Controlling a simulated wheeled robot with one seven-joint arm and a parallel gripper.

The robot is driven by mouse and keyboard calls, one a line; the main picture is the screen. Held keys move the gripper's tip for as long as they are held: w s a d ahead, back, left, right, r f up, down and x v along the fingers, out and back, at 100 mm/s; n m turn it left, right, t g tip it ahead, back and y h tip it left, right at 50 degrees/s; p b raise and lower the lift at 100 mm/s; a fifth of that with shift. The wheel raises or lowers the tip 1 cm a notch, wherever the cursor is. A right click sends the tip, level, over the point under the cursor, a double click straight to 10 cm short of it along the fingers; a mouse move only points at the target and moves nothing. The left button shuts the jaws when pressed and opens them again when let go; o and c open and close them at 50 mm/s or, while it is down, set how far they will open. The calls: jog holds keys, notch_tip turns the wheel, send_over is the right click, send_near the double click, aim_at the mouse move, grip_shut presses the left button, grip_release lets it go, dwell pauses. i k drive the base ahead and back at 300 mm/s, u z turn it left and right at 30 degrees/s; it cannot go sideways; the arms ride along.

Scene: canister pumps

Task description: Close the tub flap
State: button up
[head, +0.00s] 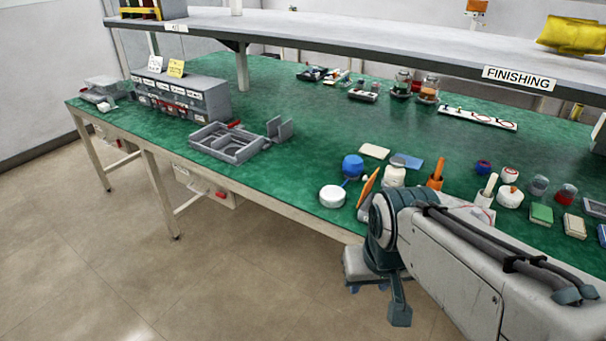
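An orange panel (368,186), which looks like the tub flap, stands tilted up near the table's front edge. A grey part below it (364,208) may be the tub, but my arm covers most of it. I cannot tell how the panel is hinged. My gripper (382,290) hangs in front of the table edge, below and apart from the orange panel. Its fingers are small and partly hidden, so I cannot tell whether they are open or shut. I see nothing held in it.
A blue jar (352,165), a white round lid (332,196) and a cream jar (393,174) stand close around the panel. A grey divided tray (228,144) lies left.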

aim_at(369, 183)
jog(key=u, duration=0.55)
jog(key=i, duration=1.45)
jog(key=z, duration=1.8)
